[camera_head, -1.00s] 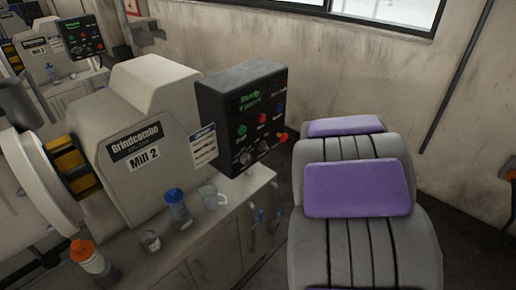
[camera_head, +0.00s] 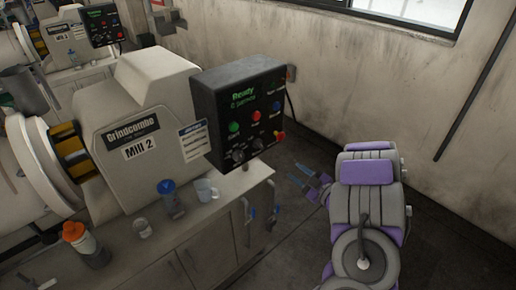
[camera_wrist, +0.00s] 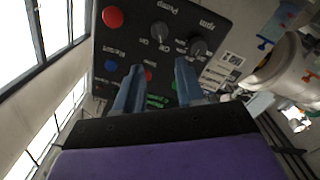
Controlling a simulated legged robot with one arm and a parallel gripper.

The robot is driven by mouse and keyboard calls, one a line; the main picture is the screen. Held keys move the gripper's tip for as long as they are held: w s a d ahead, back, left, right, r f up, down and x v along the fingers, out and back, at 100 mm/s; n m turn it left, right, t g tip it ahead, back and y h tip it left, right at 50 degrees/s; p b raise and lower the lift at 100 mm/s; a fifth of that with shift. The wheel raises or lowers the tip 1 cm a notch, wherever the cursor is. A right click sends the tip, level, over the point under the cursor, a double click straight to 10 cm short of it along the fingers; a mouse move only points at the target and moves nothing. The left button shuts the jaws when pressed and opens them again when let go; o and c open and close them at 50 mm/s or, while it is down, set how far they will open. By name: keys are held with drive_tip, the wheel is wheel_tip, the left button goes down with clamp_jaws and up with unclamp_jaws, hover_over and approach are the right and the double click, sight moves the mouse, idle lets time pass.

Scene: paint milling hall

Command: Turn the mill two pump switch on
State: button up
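The mill two control box (camera_head: 240,108) is a black panel on the right of the machine marked Mill 2 (camera_head: 150,150). Its screen reads "Ready". Two black knobs sit low on its face; the right one, the pump switch (camera_head: 258,145), is beside the red stop button. In the wrist view the pump switch (camera_wrist: 160,32) lies near the "Pump" label, next to the rpm knob (camera_wrist: 198,46). The knob's setting is too small to tell. My gripper (camera_head: 295,173) is open and empty, right of the box and apart from it. Its blue fingers (camera_wrist: 157,78) show spread before the panel.
Another mill's panel (camera_head: 102,25) stands behind left. Floor to the right is clear up to the wall.

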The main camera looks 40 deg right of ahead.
drive_tip(key=b, duration=0.2)
approach(263, 148)
drive_tip(key=w, duration=0.4)
drive_tip(key=w+a, duration=0.1)
drive_tip(key=w, duration=0.2)
drive_tip(key=shift+w+r, duration=0.1)
drive_tip(key=shift+r, duration=0.05)
drive_tip(key=shift+w+d, duration=0.2)
drive_tip(key=shift+w, duration=0.55)
clamp_jaws()
drive_tip(key=shift+a, duration=0.1)
